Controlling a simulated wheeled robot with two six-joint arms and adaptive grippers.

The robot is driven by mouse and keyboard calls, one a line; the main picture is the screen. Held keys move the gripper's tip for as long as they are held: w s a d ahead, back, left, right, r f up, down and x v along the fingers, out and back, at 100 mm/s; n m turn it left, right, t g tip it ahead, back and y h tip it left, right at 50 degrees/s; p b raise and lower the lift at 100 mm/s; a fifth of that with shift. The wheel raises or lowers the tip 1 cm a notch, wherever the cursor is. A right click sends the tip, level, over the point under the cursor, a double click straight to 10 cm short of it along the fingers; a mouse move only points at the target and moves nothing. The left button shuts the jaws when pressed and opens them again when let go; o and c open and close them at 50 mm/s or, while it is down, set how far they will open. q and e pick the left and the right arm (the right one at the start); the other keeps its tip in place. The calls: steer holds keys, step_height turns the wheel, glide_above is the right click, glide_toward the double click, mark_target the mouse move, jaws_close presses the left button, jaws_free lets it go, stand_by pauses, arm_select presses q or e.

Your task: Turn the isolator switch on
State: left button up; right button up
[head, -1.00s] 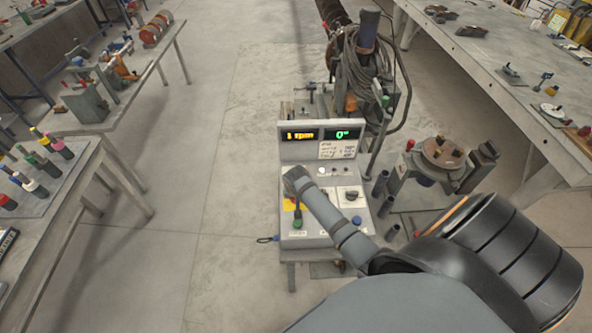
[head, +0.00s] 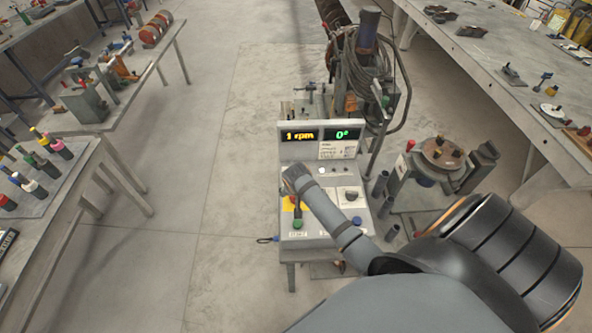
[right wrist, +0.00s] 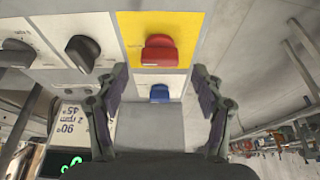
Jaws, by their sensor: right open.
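The isolator switch (right wrist: 160,52) is a red knob on a yellow plate in the right wrist view. Its grip bar lies across the picture. In the head view only part of the yellow plate (head: 288,205) shows, and my right arm hides most of the switch. My right gripper (right wrist: 160,78) is open and empty, its two fingers spread to either side below the knob in the wrist picture, apart from it. The control box (head: 284,244) stands upright ahead of me. My left gripper is not in view.
A blue button (right wrist: 160,93) and a black knob (right wrist: 83,53) sit near the switch. A green knob (head: 298,223) is low on the panel. Displays (head: 300,135) read 1 rpm and 0°. A machine with coiled hose stands behind, and benches flank open floor.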

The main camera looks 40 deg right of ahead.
steer(key=v, duration=0.9)
